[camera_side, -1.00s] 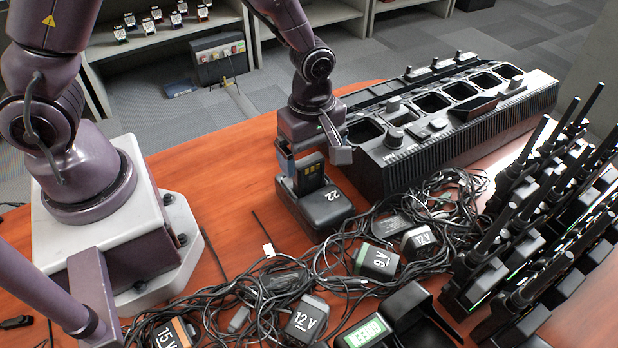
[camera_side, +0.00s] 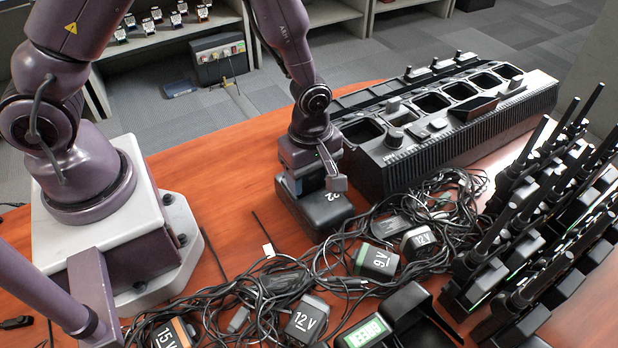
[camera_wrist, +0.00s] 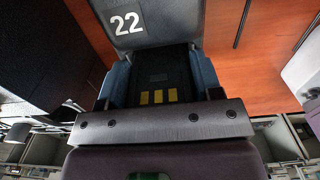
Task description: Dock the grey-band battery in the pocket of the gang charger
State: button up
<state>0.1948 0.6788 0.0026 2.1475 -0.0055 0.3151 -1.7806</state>
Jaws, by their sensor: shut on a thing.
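My gripper (camera_side: 308,184) is low over a small black charger cup (camera_side: 322,213) marked 22, left of the gang charger. In the wrist view its fingers are shut on the sides of a dark battery (camera_wrist: 157,78) with gold contacts. The battery stands at the cup (camera_wrist: 150,22); its lower end is hidden. I see no grey band on it from these views, and the side view hides it behind my gripper. The long black gang charger (camera_side: 420,162) lies at the back right, with several pockets along its top. Its nearest pocket (camera_side: 362,131) looks empty.
Tangled black cables (camera_side: 260,285) and several adapters, such as a 9 V one (camera_side: 376,261), lie in front. Racked radios (camera_side: 500,250) stand at the right. Bare table (camera_side: 225,160) shows left of my gripper.

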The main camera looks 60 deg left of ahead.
notch_tip(320, 180, up, 19)
jog(key=w+a, duration=0.3)
jog(key=w, duration=2.2)
jog(key=shift+s+d+f, duration=0.1)
jog(key=shift+s+f, duration=0.05)
jog(key=shift+f, duration=1.05)
jog(key=shift+s+d+f, duration=0.1)
jog(key=shift+f, duration=1.05)
jog(key=shift+f, duration=0.1)
jog(key=shift+f, duration=2.8)
jog(key=shift+f, duration=2.3)
